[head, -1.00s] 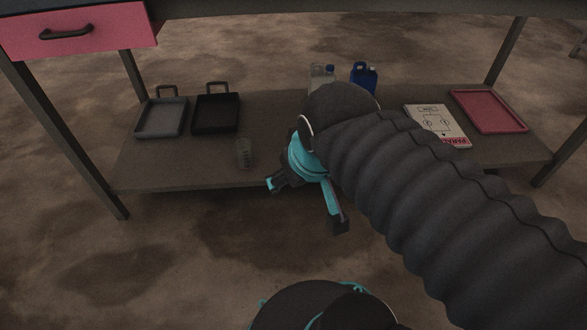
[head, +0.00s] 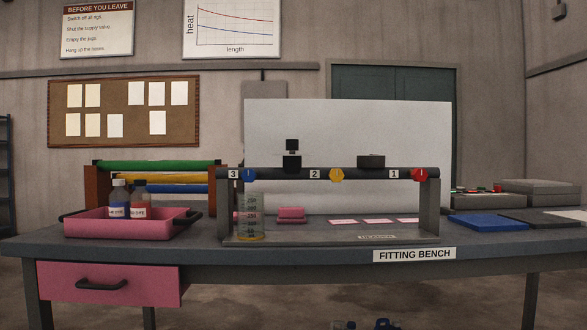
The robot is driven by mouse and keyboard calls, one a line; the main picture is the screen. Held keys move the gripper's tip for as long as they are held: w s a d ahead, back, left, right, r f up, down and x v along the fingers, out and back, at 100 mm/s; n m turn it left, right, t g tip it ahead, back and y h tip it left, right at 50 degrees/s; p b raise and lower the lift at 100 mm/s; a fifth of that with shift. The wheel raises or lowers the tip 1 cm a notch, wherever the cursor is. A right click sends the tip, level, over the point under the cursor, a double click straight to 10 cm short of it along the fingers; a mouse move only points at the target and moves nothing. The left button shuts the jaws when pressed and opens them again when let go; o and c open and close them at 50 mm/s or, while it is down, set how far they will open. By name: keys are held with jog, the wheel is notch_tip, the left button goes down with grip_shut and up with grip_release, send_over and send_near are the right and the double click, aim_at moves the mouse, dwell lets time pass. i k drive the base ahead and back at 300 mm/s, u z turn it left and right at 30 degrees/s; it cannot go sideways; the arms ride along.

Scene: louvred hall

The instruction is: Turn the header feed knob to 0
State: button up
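A dark horizontal pipe (head: 275,174) stands on two grey posts on the fitting bench (head: 330,258), above a base plate whose small label (head: 377,237) is too blurred to read surely. On the pipe sit a blue knob (head: 249,174) by the number 3, a yellow knob (head: 337,174) by 2, and a red knob (head: 420,174) by 1. Two black fittings stand on top, a stepped one (head: 292,160) and a low block (head: 371,162). No knob marked 0 or named header feed can be made out. My gripper is outside the view.
A pink tray (head: 130,222) with two bottles is at left, near a rack of coloured tubes (head: 165,164). Pink blocks (head: 291,215) and cards (head: 378,221) lie under the pipe. Blue (head: 488,222) and dark mats are at right.

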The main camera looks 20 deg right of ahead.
aim_at(291, 144)
jog(key=u, duration=0.95)
jog(key=i, duration=0.55)
jog(key=z, duration=1.35)
